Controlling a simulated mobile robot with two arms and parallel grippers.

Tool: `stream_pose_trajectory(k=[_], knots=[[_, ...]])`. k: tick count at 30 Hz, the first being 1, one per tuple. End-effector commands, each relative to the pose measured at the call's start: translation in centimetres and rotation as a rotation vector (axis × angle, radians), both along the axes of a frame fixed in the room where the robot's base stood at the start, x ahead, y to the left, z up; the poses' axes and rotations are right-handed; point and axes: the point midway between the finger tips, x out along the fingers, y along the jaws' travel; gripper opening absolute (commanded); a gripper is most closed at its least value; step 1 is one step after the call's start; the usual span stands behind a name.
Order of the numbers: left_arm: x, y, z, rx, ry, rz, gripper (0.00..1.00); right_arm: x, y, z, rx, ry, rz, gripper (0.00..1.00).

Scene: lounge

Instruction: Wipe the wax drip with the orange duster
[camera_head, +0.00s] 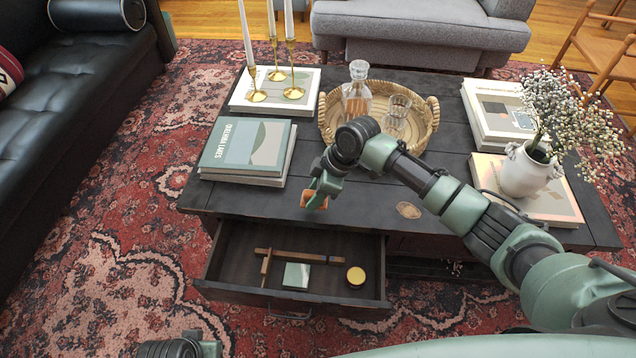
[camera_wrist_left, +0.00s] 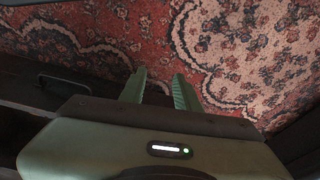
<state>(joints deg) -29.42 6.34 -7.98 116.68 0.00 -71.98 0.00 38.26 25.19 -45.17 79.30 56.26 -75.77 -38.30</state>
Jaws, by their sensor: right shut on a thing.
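The orange duster (camera_head: 308,200) is a small orange-brown piece at the left front part of the dark table (camera_head: 362,226). My right gripper (camera_head: 318,190) is shut on it, above the table's front edge area; whether the duster touches the wood I cannot tell. A pale tan oval spot (camera_head: 408,210), which looks like the wax drip, lies on the tabletop to the right of the duster, apart from it. My left gripper (camera_wrist_left: 160,92) is open and empty over the rug in the left wrist view; only part of my left arm shows at the bottom of the head view.
An open drawer (camera_head: 230,270) holds a wooden tool (camera_head: 300,257), a pale green square (camera_head: 296,276) and a round yellow-lidded tin (camera_head: 356,276). Books (camera_head: 240,147), candlesticks (camera_head: 293,92), a wicker tray (camera_head: 431,125) with decanter and glass, and a flower vase (camera_head: 526,172) stand around the tabletop.

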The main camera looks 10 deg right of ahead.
Motion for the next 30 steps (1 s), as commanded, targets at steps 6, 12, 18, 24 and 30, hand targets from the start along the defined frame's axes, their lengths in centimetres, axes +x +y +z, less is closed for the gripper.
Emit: stream_pose_trajectory(k=[6,12,18,24,30], knots=[[-0.2,0.0,-1.9,0.001,0.012,-0.002,0.32,0.0,0.1,0.6,0.0,-0.001,-0.001,0.09],[-0.5,0.0,-3.6,0.001,0.02,-0.003,0.32,-0.1,0.2,1.0,0.0,0.0,-0.003,0.09],[-1.0,0.0,-5.3,0.002,0.03,-0.005,0.32,-0.1,0.3,1.5,0.001,0.0,-0.004,0.09],[-1.6,0.1,-7.0,0.003,0.039,-0.007,0.32,-0.1,0.4,1.9,0.001,0.0,-0.005,0.09],[-2.4,0.2,-8.7,0.004,0.049,-0.008,0.32,-0.2,0.5,2.4,0.001,0.0,-0.006,0.09]])
